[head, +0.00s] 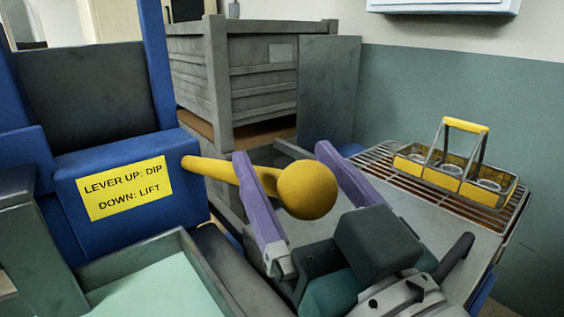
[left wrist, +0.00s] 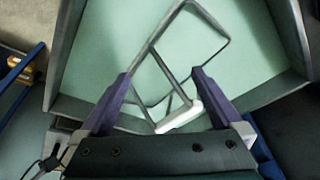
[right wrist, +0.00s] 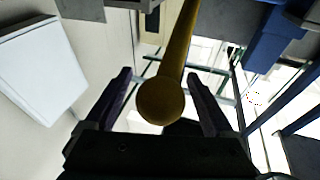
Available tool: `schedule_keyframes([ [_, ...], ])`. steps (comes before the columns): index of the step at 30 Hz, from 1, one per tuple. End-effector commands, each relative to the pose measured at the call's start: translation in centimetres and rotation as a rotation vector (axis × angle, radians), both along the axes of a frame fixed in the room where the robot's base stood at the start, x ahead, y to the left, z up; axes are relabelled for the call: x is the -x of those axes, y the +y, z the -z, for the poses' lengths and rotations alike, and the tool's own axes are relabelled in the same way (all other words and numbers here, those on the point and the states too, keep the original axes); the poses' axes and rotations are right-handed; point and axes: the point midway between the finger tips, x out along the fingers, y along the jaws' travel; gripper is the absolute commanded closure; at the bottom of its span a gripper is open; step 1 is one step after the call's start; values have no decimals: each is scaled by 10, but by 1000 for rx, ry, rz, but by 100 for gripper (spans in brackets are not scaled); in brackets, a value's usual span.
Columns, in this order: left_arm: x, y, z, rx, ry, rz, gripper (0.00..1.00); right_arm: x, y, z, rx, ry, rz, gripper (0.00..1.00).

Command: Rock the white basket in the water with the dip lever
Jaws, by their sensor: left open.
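The dip lever is a yellow rod (head: 215,170) with a round yellow knob (head: 306,190), coming out of the blue machine. My right gripper (head: 285,165) is open, its purple fingers on either side of the knob. The right wrist view shows the knob (right wrist: 160,101) between the fingers with gaps on both sides. In the left wrist view, a wire frame with a white grip (left wrist: 180,117), seemingly the white basket's handle, stands over the pale green water (left wrist: 120,50). My left gripper (left wrist: 163,88) is open around that grip; contact is unclear. The left gripper is outside the head view.
A yellow label (head: 125,188) on the blue machine reads "LEVER UP: DIP, DOWN: LIFT". The grey-rimmed tank (head: 130,262) is at the lower left. A wire rack (head: 400,178) at the right bears a yellow-handled carrier (head: 455,165). A grey crate (head: 250,80) stands behind.

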Motion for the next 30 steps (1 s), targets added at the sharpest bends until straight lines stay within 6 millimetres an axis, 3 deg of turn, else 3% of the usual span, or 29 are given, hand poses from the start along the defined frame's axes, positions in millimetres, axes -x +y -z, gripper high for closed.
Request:
schedule_keyframes([
  [8,0,-2,0,8,0,-5,0,3,-1,0,-1,-2,0,12],
  [21,0,-2,7,10,-1,-6,0,73,-26,19,0,2,-1,12],
  [30,0,-1,9,4,0,-3,0,91,-33,22,-1,-2,0,12],
])
